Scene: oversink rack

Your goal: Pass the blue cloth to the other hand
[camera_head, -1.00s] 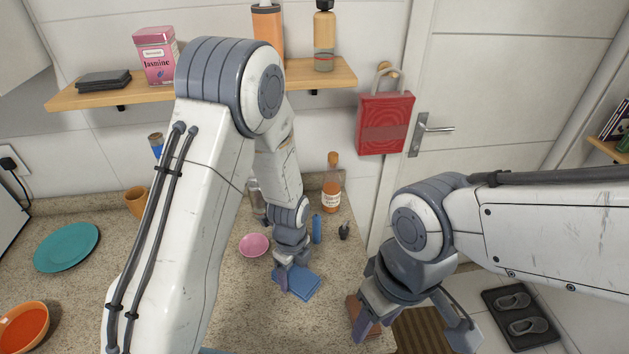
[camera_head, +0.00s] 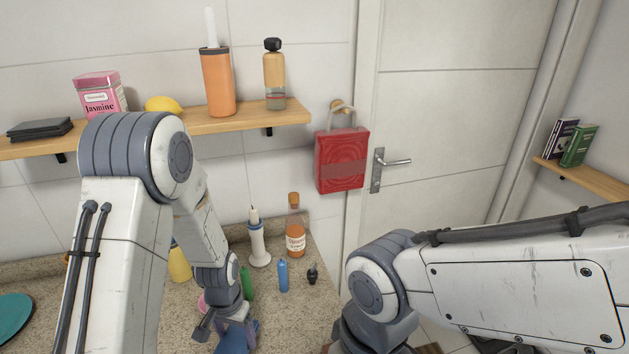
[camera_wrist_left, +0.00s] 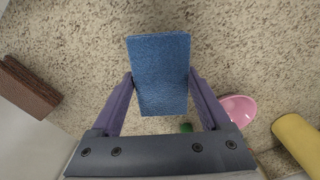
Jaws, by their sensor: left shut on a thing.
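The blue cloth (camera_wrist_left: 162,55) is a flat rectangular piece between the two fingers of my left gripper (camera_wrist_left: 161,80) in the left wrist view. The fingers touch its long sides, and my left gripper is shut on it, over the speckled countertop. In the head view my left gripper (camera_head: 224,332) is low, at the bottom edge, with part of the blue cloth (camera_head: 243,338) showing. My right arm comes in from the right in the head view. Its wrist is at the bottom edge, and its fingers are cut off below the frame.
A blue bottle (camera_head: 283,275), a small dark item (camera_head: 312,274), an orange-capped bottle (camera_head: 296,230) and a white holder (camera_head: 258,243) stand behind. A pink bowl (camera_wrist_left: 238,108), yellow object (camera_wrist_left: 298,140) and brown block (camera_wrist_left: 28,88) surround the cloth.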

